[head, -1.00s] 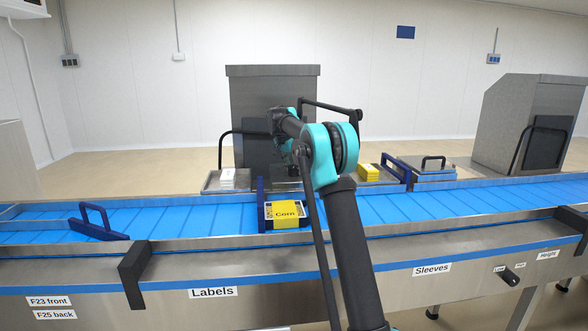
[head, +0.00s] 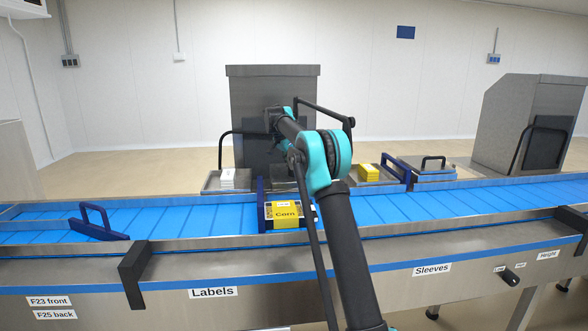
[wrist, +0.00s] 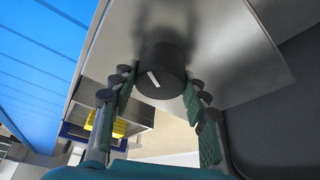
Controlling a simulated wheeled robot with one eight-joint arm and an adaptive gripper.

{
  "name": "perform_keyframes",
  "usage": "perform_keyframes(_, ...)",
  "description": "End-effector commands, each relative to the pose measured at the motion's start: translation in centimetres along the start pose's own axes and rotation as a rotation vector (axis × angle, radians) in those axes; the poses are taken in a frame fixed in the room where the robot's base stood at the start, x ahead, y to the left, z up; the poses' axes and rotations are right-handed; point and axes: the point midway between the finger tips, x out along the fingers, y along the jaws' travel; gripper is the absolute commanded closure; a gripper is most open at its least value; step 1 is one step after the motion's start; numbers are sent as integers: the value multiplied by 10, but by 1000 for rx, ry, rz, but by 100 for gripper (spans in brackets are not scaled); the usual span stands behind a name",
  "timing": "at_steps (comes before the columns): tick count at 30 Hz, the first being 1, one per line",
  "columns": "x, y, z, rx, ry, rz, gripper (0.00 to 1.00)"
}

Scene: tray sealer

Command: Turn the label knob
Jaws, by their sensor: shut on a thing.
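The label knob (wrist: 168,62) is a dark round knob with a white pointer line on its face. It sits on a bare metal panel in the wrist view, its pointer line slanting up to the left. My gripper (wrist: 158,84) has its green-padded fingers on either side of the knob and is shut on it. In the head view the knob is not visible, and my gripper is hidden behind my own arm.
A yellow Corn pack (head: 286,216) sits on the blue conveyor (head: 175,219) beside my arm. Blue guides (head: 97,222) stand on the belt. A tray with white labels (head: 228,179) and yellow sleeves (head: 369,172) are behind it. A metal cabinet (head: 250,100) stands farther back.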

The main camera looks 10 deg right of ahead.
Motion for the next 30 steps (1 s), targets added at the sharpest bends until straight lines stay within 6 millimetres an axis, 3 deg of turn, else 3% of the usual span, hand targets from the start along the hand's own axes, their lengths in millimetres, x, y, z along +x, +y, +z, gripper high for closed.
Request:
perform_keyframes(1,0,0,0,-1,-1,0,52)
perform_keyframes(6,0,0,0,-1,-1,0,34)
perform_keyframes(17,-4,0,0,-1,0,-1,34)
perform_keyframes(22,-28,0,1,-3,0,-1,34)
perform_keyframes(30,-84,-1,1,-2,0,-1,34)
